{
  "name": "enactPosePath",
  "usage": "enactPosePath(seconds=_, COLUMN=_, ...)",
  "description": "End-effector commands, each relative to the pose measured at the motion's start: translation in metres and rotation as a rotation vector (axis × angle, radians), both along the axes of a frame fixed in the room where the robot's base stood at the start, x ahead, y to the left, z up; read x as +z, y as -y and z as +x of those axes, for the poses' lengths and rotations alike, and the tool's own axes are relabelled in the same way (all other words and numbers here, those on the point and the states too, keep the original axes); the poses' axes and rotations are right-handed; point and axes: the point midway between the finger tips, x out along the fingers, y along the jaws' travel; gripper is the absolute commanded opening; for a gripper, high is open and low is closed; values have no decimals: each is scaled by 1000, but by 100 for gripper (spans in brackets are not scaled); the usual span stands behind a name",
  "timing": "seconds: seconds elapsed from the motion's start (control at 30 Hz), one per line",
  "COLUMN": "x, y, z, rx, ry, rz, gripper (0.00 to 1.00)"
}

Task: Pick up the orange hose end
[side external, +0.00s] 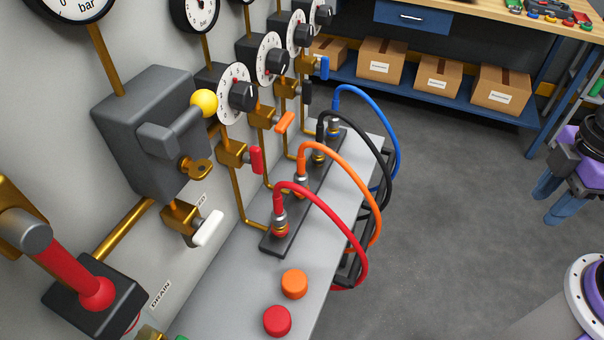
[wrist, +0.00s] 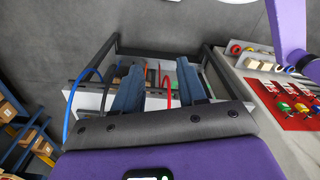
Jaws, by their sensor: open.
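The orange hose (side external: 330,150) arches from a metal fitting on a dark strip (side external: 281,247) on the grey ledge. Its end (side external: 301,182) stands upright at that fitting, between the red hose end (side external: 280,222) and the black one (side external: 319,150). The hose loops over the ledge's right edge. My gripper (side external: 548,207) is at the far right in the side view, well apart from the hoses. In the wrist view its two blue fingers (wrist: 158,66) are spread with nothing held. I cannot clearly pick out the orange end there.
A red hose (side external: 349,235), black hose (side external: 385,170) and blue hose (side external: 395,130) arch close by. Valves and dials line the wall panel. An orange knob (side external: 294,284) and red knob (side external: 277,320) sit on the ledge. Open floor (side external: 450,200) lies between.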

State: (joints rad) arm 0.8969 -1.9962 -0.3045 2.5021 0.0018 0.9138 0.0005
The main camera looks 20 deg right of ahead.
Motion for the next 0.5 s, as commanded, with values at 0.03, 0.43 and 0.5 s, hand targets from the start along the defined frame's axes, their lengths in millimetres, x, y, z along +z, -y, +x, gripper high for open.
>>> enactPosePath(seconds=0.03, x=0, y=0, z=0, rx=0, ry=0, rz=0, gripper=41)
enactPosePath(seconds=0.43, x=-1, y=-1, z=2, rx=11, ry=3, rz=-12, gripper=65)
enactPosePath(seconds=0.5, x=-3, y=-3, z=9, rx=44, ry=17, rz=-45, gripper=65)
